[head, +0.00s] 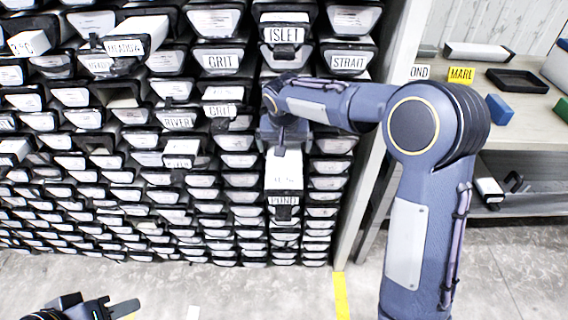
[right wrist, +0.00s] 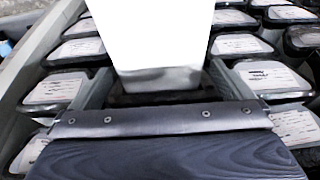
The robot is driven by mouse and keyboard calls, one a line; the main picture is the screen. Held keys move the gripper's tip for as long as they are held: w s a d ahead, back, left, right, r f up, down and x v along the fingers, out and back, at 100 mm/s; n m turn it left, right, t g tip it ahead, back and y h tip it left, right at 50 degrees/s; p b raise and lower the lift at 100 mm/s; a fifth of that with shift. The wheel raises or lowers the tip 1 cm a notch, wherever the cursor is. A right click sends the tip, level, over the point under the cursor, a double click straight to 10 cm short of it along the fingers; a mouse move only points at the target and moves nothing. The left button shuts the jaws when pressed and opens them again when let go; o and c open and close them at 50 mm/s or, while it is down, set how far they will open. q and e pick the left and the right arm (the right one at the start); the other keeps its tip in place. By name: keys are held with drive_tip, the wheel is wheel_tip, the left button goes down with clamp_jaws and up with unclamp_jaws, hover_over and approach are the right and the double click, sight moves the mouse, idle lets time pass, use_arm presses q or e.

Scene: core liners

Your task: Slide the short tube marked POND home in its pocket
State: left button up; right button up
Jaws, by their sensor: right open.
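The white tube marked POND (head: 283,178) sticks out of the rack farther than its neighbours in the head view, with its black-framed label end towards me. My right gripper (head: 281,143) is over the tube's upper part, by the rack face. In the right wrist view the white tube (right wrist: 165,40) runs between the open fingers of my right gripper (right wrist: 155,85). Its pocket is hidden behind the gripper and tube. My left gripper (head: 112,308) is low at the left, away from the rack, partly cut off; its opening is unclear.
At right, a shelf carries a yellow MARL label (head: 460,76), a black tray (head: 517,81) and a blue block (head: 499,107).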

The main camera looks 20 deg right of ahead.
drive_tip(key=s+r, duration=0.2)
drive_tip(key=r, duration=0.1)
drive_tip(key=shift+a+r, duration=0.1)
drive_tip(key=shift+a, duration=0.25)
drive_tip(key=b, duration=0.2)
approach(284, 183)
drive_tip(key=x, duration=0.5)
drive_tip(key=shift+s, duration=0.1)
drive_tip(key=shift+p, duration=0.3)
